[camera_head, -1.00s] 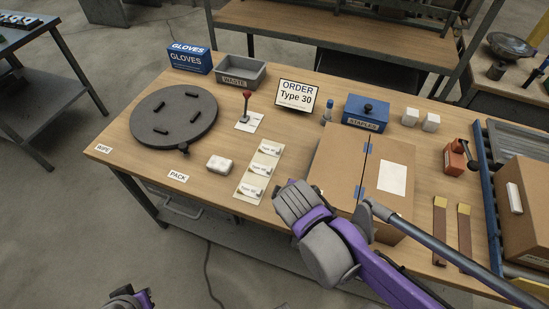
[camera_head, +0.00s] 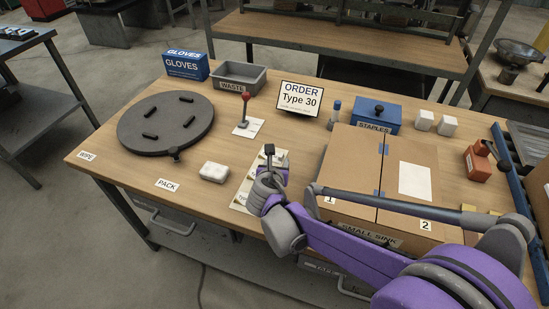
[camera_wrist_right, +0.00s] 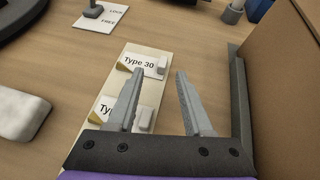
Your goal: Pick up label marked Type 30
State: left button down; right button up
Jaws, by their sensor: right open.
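The label marked Type 30 (camera_wrist_right: 139,62) is a white tag at the far end of a pale label strip (camera_wrist_right: 111,78) in the right wrist view. A second label (camera_wrist_right: 106,108) sits nearer, its text partly hidden behind a finger. My right gripper (camera_wrist_right: 160,76) is open and empty, its fingertips just on the near side of the Type 30 label. In the head view my right gripper (camera_head: 275,152) is over the strip (camera_head: 244,194) and hides most of it. My left gripper is not in view.
A cardboard box (camera_head: 349,160) stands close to the right of the strip. A white block (camera_head: 214,172) lies to its left. The red-knobbed lever (camera_head: 245,107) and the order sign reading Type 30 (camera_head: 300,98) stand behind. A dark turntable (camera_head: 166,123) is at the left.

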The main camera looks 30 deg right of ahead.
aim_at(282, 153)
jog(key=x, duration=0.4)
jog(key=shift+d+r+b, duration=0.2)
jog(key=shift+d+b, duration=0.2)
jog(key=shift+w+d+f, duration=0.25)
jog(key=shift+w+d, duration=0.05)
jog(key=shift+w, duration=0.2)
grip_shut()
